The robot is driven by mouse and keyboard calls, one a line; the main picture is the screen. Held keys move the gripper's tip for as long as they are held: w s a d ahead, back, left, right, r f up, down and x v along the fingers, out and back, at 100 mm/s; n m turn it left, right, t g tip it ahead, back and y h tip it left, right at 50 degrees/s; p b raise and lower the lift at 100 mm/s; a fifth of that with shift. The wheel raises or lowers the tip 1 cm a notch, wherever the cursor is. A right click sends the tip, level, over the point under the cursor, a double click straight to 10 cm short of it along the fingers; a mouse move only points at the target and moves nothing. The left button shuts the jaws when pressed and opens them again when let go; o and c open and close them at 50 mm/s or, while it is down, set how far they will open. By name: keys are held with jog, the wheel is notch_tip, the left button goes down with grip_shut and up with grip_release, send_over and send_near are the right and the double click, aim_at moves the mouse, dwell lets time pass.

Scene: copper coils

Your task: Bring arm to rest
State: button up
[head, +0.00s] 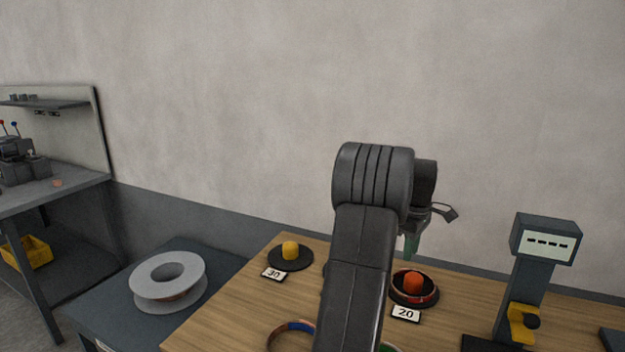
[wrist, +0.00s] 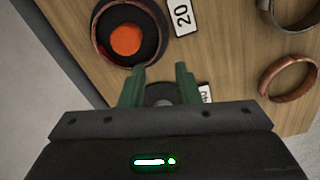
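My arm rises through the middle of the head view with its wrist bent over at the top. My gripper (wrist: 160,76) shows two green fingers, apart, in the wrist view; in the head view one green finger (head: 410,246) shows. No coil is held. Below it, a reddish copper coil (head: 432,296) lies around the orange post (head: 413,281) on a dark round stand by the "20" card (head: 406,314). A grey round thing (wrist: 160,94) partly shows beyond the fingers, unclear. Another coil (head: 275,340) lies at the table's near edge, partly hidden by my arm.
The wooden table (head: 225,310) also bears a yellow post on a dark stand (head: 291,263) with a "30" card, and a dark device (head: 546,241) with a display. A grey spool (head: 168,277) stands on a dark side table at left.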

notch_tip(320, 180, down, 13)
jog(key=shift+r, duration=0.2)
jog(key=shift+d+r+p, duration=0.1)
jog(key=shift+r+p, duration=0.35)
jog(key=shift+r, duration=0.55)
jog(key=shift+f, duration=0.1)
